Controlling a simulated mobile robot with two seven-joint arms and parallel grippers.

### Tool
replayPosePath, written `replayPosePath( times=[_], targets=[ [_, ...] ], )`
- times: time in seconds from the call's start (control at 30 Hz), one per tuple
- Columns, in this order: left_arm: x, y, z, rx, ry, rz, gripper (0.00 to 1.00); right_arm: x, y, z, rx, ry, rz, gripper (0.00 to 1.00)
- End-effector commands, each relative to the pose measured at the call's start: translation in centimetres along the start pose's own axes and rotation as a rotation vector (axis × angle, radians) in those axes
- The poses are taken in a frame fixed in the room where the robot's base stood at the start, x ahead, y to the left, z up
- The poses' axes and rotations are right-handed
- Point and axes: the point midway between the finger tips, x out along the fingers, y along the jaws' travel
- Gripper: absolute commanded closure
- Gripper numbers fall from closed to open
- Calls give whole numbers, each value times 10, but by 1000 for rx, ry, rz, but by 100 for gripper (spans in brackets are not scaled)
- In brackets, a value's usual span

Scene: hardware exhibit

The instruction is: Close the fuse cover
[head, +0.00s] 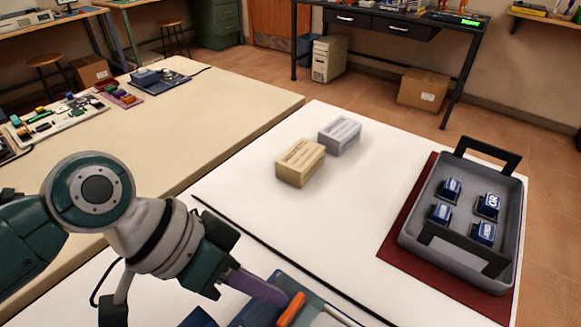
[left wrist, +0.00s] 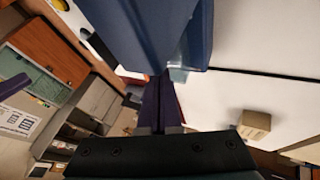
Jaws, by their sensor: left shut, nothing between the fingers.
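My left gripper (head: 282,299) reaches in from the left over a blue device (head: 256,315) at the bottom edge of the head view. Its purple fingers are shut with nothing between them; they also show closed together in the left wrist view (left wrist: 158,100). An orange bar (head: 291,309) sits on the device just beside the fingertips. In the left wrist view a large blue body (left wrist: 135,30) is close to the fingertips, with a pale translucent piece (left wrist: 178,74) at its edge. I cannot tell whether this is the fuse cover or touches the fingers. The device is mostly cut off by the frame.
A tan block (head: 300,163) and a grey block (head: 339,136) stand on the white table (head: 230,190). A grey handled tray (head: 458,262) with several blue pieces sits on a red mat (head: 396,250) at right. A dark strip (head: 270,249) crosses the tabletop. The middle is clear.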

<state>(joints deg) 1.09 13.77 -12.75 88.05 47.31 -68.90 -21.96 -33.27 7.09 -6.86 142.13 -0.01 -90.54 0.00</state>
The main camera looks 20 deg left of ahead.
Motion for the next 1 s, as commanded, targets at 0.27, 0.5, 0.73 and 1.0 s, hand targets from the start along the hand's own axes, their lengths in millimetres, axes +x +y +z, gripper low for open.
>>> replayPosePath(
  times=[0.27,0.5,0.73,1.0],
  targets=[
    [1,1,0,0,0,0,100,0,-1,0,5,0,-4,64],
    [9,25,-1,-1,-3,5,100,-12,-1,-4,5,0,-5,64],
    [33,67,-1,-2,-2,5,100,-26,-1,-8,6,0,-5,64],
    [41,77,0,0,0,5,100,-26,0,-8,5,0,-4,64]
  ],
)
